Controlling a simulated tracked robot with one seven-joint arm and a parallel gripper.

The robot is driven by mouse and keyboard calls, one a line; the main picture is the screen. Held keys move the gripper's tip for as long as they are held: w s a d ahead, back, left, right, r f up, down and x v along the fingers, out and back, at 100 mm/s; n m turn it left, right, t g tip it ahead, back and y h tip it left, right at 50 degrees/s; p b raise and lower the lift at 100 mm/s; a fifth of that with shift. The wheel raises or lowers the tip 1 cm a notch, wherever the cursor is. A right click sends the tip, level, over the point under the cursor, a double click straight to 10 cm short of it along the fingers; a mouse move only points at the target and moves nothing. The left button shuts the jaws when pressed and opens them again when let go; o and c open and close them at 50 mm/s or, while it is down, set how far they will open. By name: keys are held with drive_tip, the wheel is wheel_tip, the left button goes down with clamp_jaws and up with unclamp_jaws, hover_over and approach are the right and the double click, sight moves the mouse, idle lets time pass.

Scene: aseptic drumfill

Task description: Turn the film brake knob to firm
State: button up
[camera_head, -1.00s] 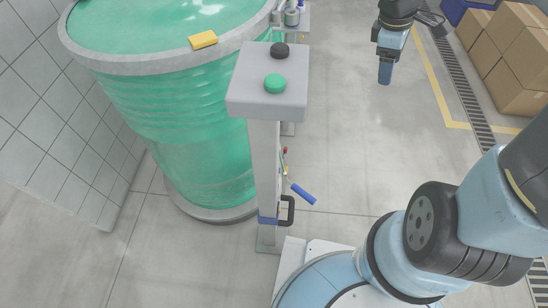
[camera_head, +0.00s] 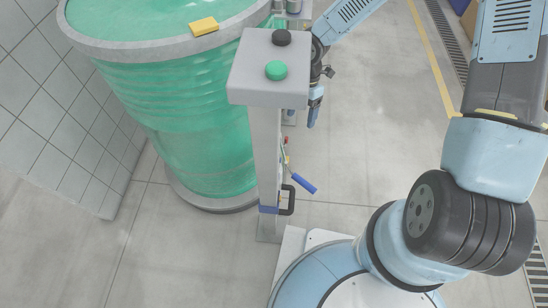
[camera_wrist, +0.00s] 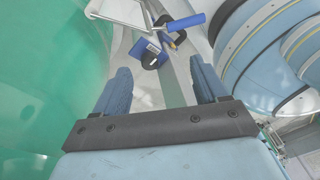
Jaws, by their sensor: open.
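My gripper (camera_head: 312,118) hangs fingers-down just right of the grey post (camera_head: 266,150) in the head view. In the wrist view its two blue fingers (camera_wrist: 160,84) stand apart with nothing between them. The post's grey top carries a black round button (camera_head: 281,38) and a green one (camera_head: 276,70).
A blue-handled lever (camera_head: 302,184) sticks out right of the post, above a black handle (camera_head: 288,200). It also shows in the wrist view (camera_wrist: 184,23). A large green drum (camera_head: 200,130) stands left, with a yellow block (camera_head: 203,26) on its rim.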

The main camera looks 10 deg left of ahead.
drive_tip(key=s+a+f+n, duration=0.1)
drive_tip(key=s+a+f, duration=0.1)
drive_tip(key=f, duration=0.3)
drive_tip(key=s+a+f+n+y, duration=0.1)
drive_tip(key=s+a+f, duration=0.1)
drive_tip(key=s+f, duration=0.2)
drive_tip(key=s+a+f+n+g, duration=0.1)
drive_tip(key=s+a+f, duration=0.1)
drive_tip(key=f, duration=0.5)
drive_tip(key=shift+s+a+f, duration=0.1)
drive_tip(key=shift+s+a, duration=0.3)
drive_tip(key=shift+c, duration=0.3)
drive_tip(key=c, duration=0.9)
drive_tip(key=shift+w+d, duration=0.1)
drive_tip(key=shift+w, duration=0.1)
drive_tip(key=shift+c, duration=0.3)
drive_tip(key=shift+s, duration=0.1)
